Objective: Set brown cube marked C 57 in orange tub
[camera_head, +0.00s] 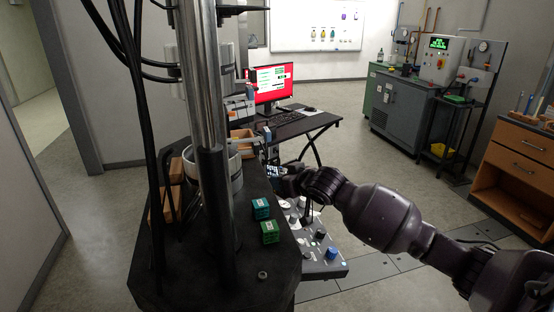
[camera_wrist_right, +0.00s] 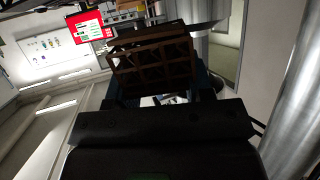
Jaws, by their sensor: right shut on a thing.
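A brown lattice cube (camera_wrist_right: 152,68) fills the space between the fingers of my right gripper (camera_wrist_right: 157,88) in the right wrist view. The gripper is shut on it; no C 57 mark can be read. In the head view my right gripper (camera_head: 276,171) is over the right edge of the black machine table, and the cube is not clearly visible there. My left gripper is not in view.
A teal cube (camera_head: 261,208) and a green cube (camera_head: 270,232) stand on the black machine table (camera_head: 190,285). Brown blocks (camera_head: 158,206) lie left of the thick steel column (camera_head: 200,80). A sloping control panel (camera_head: 318,250) with knobs adjoins the table's right side.

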